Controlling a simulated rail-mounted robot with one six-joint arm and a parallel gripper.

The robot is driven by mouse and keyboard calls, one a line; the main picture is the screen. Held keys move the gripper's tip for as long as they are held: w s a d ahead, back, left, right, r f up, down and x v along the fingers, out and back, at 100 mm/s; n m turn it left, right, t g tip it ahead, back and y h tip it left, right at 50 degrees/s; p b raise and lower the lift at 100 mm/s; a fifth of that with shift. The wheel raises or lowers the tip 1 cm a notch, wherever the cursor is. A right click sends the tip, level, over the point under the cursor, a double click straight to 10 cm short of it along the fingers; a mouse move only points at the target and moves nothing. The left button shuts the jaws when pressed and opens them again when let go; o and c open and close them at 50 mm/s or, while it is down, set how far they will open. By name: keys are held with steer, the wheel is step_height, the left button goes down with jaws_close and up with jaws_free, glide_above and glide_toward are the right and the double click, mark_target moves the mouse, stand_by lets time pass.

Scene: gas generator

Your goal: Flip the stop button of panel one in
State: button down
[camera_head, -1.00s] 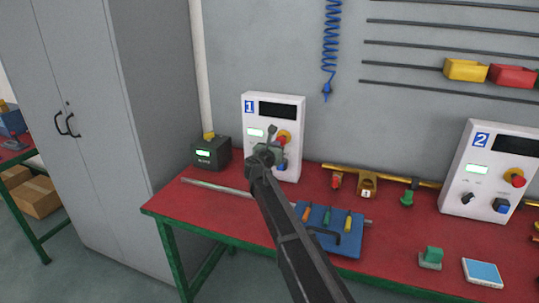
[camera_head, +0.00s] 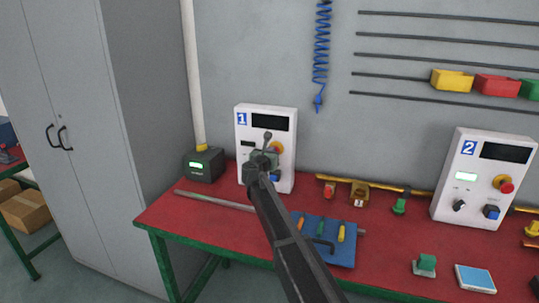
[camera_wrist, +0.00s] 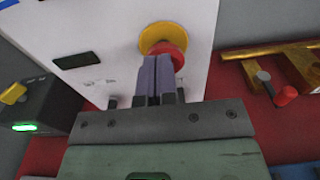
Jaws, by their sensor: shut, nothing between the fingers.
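Panel one (camera_head: 242,160) is a white box with a blue "1" label, standing upright on the red table. Its small display (camera_head: 247,143) is dark, also in the wrist view (camera_wrist: 78,60). The stop button, a red knob on a yellow collar (camera_head: 278,147), is partly hidden behind my gripper (camera_head: 267,136). In the wrist view the red knob (camera_wrist: 178,57) shows just beyond my gripper's fingertips (camera_wrist: 157,62). The fingers are shut and empty, and their tips overlap the knob's lower left edge. They look to be at or against it; contact cannot be told for sure.
A dark box with a green display (camera_head: 204,165) stands left of panel one. Panel two (camera_head: 470,205) stands at the right with its display lit green. A blue tool tray (camera_head: 343,257) and a gold pipe with valves (camera_head: 400,184) lie on the table.

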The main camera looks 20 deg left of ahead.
steer(key=shift+w+r, duration=0.1)
steer(key=shift+w, duration=0.25)
steer(key=s+p, duration=0.1)
steer(key=s, duration=1.3)
steer(key=shift+s+r, duration=0.3)
steer(key=shift+s, duration=0.05)
steer(key=shift+d, duration=0.15)
